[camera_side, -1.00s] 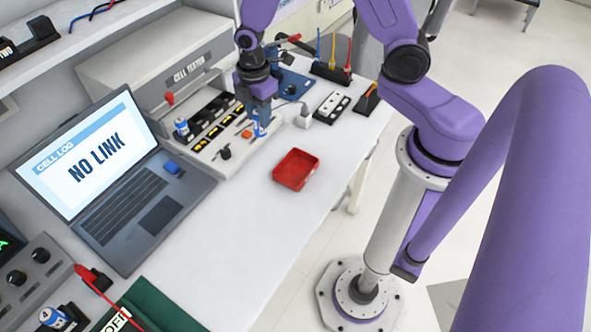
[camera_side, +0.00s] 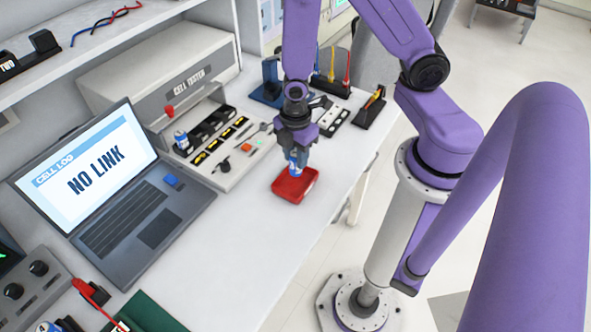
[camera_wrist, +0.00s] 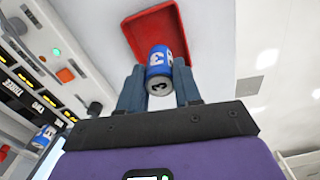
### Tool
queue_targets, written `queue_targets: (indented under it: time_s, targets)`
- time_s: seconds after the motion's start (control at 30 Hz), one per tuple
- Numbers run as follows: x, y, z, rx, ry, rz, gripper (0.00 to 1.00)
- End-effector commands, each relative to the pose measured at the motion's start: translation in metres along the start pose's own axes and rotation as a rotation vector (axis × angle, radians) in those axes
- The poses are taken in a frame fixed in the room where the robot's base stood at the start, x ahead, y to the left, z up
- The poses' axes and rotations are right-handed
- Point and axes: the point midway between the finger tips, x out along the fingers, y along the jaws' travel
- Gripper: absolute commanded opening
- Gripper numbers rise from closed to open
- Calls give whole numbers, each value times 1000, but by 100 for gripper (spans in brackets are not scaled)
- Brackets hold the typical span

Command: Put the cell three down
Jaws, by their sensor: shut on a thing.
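My gripper (camera_side: 297,155) is shut on a blue and white cell (camera_side: 295,168), held upright over the red tray (camera_side: 305,190). In the wrist view the cell (camera_wrist: 158,62) sits between my two fingers (camera_wrist: 159,88) and has a "3" on its side. The red tray (camera_wrist: 125,30) lies behind it there. I cannot tell whether the cell touches the tray's floor.
A laptop (camera_side: 100,185) is at the left. The white bench is clear in front of the tray.

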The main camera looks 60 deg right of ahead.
Motion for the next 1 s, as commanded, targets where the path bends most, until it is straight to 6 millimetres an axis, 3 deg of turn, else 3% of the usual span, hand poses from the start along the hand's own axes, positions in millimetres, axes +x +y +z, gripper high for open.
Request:
queue_targets:
  time_s: [0.6,1.0]
  targets:
    - [47,0,0,1,-1,0,0]
    - [50,0,0,0,0,1,0]
